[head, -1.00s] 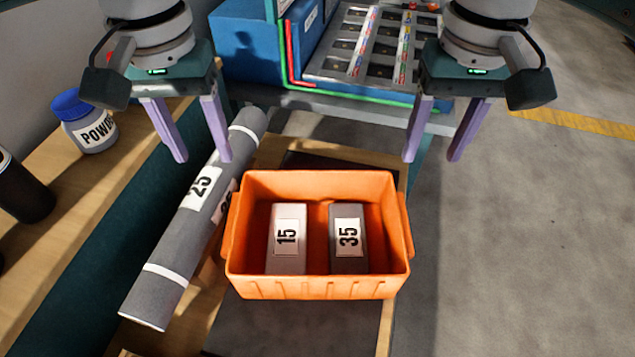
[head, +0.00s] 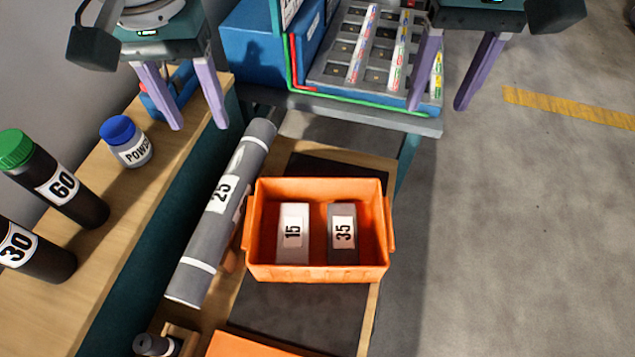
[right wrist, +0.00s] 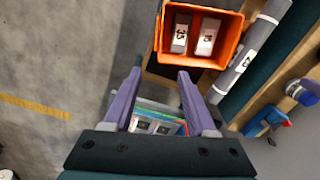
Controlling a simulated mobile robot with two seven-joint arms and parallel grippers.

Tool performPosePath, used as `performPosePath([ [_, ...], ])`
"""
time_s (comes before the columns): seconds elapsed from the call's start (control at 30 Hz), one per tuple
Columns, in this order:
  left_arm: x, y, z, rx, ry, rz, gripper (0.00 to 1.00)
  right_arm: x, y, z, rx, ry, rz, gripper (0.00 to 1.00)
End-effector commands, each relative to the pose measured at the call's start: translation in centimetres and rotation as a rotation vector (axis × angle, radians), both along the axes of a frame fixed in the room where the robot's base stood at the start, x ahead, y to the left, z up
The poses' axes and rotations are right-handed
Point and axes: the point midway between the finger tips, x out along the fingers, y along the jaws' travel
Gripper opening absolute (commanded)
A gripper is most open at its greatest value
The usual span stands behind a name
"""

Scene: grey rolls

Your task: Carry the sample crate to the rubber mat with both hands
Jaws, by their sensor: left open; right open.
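The orange sample crate (head: 262,271) sits upright on a wooden-edged surface in the middle of the head view. It holds a pale block marked 15 (head: 293,240) and a grey block marked 35 (head: 342,238). A black patch (head: 335,171) shows behind the crate and a dark grey one (head: 300,312) in front; I cannot tell which is the rubber mat. My left gripper (head: 200,125) is open and empty, beyond the crate to the left. My right gripper (head: 438,106) is open and empty, beyond it to the right. The right wrist view shows the crate (right wrist: 222,58) past its fingers (right wrist: 160,78).
A grey roll marked 25 (head: 212,225) lies close along the crate's left side. A powder jar (head: 126,142) and dark bottles (head: 62,190) stand on the left bench. A compartment tray (head: 335,72) is behind. Another orange edge (head: 255,346) shows at the bottom.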

Motion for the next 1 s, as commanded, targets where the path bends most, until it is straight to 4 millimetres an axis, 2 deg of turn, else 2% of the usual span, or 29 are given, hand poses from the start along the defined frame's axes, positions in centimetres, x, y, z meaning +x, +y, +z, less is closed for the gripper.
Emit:
performPosePath([
  [0.2,0.0,0.0,0.0,0.0,0.0,0.0,0.57,0.2,0.0,4.9,0.001,-0.006,0.0,0.57],
  [0.4,0.0,0.0,0.0,0.0,0.0,0.0,0.57,0.1,0.0,7.6,0.001,-0.002,-0.002,0.57],
  [0.57,0.0,0.0,0.0,0.0,0.0,0.0,0.57,0.1,-0.1,8.2,0.0,-0.001,-0.002,0.57],
  [1.0,0.0,0.0,0.0,0.0,0.0,0.0,0.57,0.0,0.0,8.2,0.0,0.0,-0.002,0.57],
])
